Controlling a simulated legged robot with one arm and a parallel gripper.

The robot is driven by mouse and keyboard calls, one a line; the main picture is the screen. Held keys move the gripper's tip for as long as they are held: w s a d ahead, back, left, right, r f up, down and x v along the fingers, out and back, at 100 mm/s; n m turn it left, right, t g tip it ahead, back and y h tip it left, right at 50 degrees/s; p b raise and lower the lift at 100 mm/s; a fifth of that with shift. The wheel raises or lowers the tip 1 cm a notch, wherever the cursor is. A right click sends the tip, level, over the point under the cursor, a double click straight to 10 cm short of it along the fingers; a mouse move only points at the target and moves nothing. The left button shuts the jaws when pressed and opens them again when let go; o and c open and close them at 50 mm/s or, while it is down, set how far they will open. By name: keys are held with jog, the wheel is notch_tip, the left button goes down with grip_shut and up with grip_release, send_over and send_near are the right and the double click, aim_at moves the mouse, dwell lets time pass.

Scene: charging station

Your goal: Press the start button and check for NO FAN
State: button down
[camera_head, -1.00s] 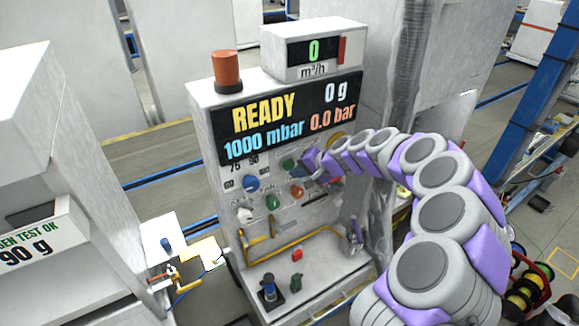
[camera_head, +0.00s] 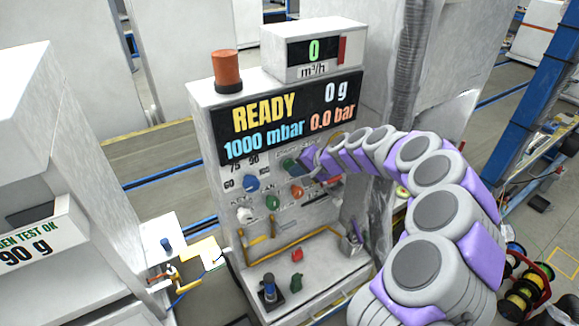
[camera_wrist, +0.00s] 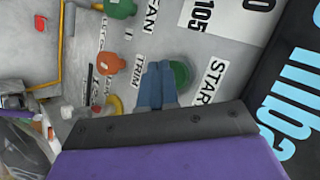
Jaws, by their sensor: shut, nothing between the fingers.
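The green start button (camera_wrist: 181,75) sits on the panel beside the START label (camera_wrist: 212,83) in the wrist view. My gripper (camera_wrist: 158,68) is shut and empty, with its blue-grey fingertips over the button's left edge. I cannot tell whether they touch it. In the head view, my gripper (camera_head: 309,166) is at the panel just right of the green start button (camera_head: 290,164). The display (camera_head: 290,118) reads READY, 0 g, 1000 mbar and 0.0 bar. No NO FAN text shows.
An orange TRIM knob (camera_wrist: 110,63) and a green FAN knob (camera_wrist: 119,8) are close to my fingers. A yellow pipe (camera_head: 290,244) and small fittings lie below the panel. A grey column (camera_head: 405,80) stands right of the panel, close to my arm.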

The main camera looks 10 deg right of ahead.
jog(key=shift+w+a, duration=0.15)
jog(key=shift+w, duration=0.3)
dwell(0.7)
dwell(0.4)
jog(key=shift+s+d, duration=0.3)
jog(key=shift+s, duration=0.5)
jog(key=shift+s+d+b, duration=0.15)
jog(key=shift+s+d, duration=0.15)
jog(key=shift+s, duration=0.5)
jog(key=shift+s+d+b, duration=0.2)
jog(key=shift+s+d, duration=0.15)
jog(key=shift+s, duration=0.4)
jog(key=shift+s+d+b, duration=0.15)
jog(key=shift+s+d, duration=0.15)
jog(key=shift+s, duration=0.5)
